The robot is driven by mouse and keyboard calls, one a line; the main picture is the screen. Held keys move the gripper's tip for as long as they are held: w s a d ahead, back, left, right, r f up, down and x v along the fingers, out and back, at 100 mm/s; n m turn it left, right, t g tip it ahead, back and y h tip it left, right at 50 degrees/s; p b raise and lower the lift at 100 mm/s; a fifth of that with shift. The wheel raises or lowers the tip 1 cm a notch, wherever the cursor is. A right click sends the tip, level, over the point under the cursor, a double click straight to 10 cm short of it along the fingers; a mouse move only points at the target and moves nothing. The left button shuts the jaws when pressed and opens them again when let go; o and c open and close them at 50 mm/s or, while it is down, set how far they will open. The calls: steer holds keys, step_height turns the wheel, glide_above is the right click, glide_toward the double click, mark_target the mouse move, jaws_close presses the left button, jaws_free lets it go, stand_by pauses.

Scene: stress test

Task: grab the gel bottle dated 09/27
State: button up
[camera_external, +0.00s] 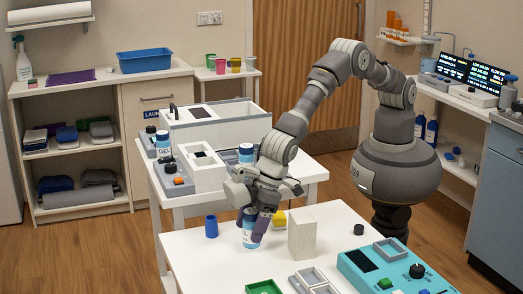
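A white and blue bottle (249,237) stands on, or just above, the white front table, near its back edge. A bottle marked GEL (164,146) stands on the table behind, at the left. Another blue-capped bottle (246,153) stands there behind my wrist. No date is readable on any bottle.
Beside the gripper stand a blue cup (211,227), a yellow object (280,218) and a pale upright block (302,236). A teal device (385,275), grey trays (313,281) and a green tray (264,287) fill the front. The table's left part is clear.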

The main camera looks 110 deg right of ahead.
steer(key=c, duration=1)
